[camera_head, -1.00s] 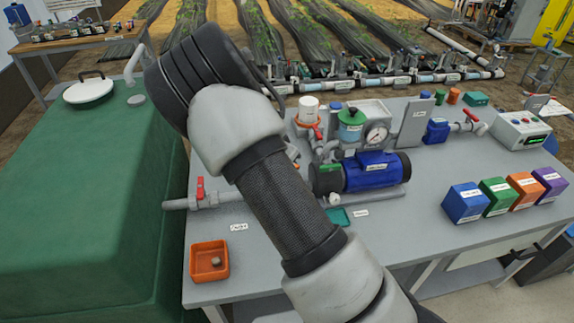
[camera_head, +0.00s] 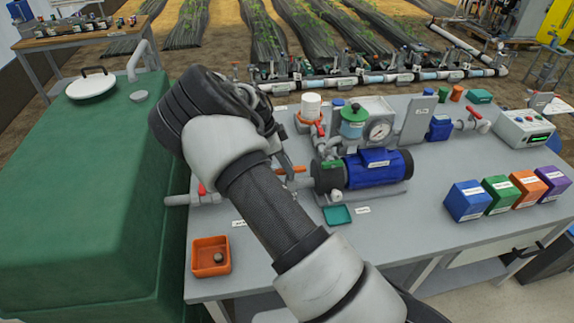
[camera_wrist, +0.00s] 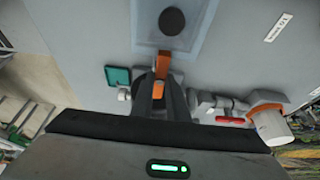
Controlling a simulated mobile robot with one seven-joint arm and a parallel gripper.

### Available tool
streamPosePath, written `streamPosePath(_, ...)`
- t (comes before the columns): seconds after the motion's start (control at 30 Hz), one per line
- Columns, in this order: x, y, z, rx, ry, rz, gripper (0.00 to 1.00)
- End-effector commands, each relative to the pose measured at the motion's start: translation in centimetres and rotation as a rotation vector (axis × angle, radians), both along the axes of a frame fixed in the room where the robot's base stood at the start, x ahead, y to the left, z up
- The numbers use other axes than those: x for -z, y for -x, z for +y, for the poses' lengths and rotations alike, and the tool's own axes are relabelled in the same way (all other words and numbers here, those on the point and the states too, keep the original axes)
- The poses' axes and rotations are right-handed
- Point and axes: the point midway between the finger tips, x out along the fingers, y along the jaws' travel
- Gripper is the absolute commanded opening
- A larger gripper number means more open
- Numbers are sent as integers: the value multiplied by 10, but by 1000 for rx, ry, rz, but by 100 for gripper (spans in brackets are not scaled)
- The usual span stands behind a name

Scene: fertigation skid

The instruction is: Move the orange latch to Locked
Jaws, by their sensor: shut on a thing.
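The orange latch (camera_wrist: 162,64) shows between the dark fingers of my gripper (camera_wrist: 162,86) in the wrist view. The fingers are shut on it and cover part of it. Beyond it lies a pale translucent plate (camera_wrist: 200,38) with a dark round disc. In the head view an orange bar (camera_head: 293,170) shows beside my gripper, just left of the blue pump; my arm hides most of this area. I cannot read any Locked marking.
The blue pump (camera_head: 378,168) stands right of my gripper. A teal tray (camera_head: 337,215) and an orange bin (camera_head: 210,243) lie on the grey bench. Red-handled pipework (camera_head: 201,190) is at left. Blue, green, orange and purple boxes stand at right. The bench front is mostly clear.

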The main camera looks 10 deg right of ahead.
Motion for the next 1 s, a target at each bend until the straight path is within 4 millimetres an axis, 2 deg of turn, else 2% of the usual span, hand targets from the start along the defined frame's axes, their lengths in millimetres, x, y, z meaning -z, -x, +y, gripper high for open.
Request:
streamPosePath(0.53,0,0,1,30,-3,-1,0)
streamPosePath(0.57,0,0,1,30,-3,-1,16)
streamPosePath(0.67,0,0,1,29,-3,0,33)
streamPosePath(1.0,-2,-1,1,27,-2,0,33)
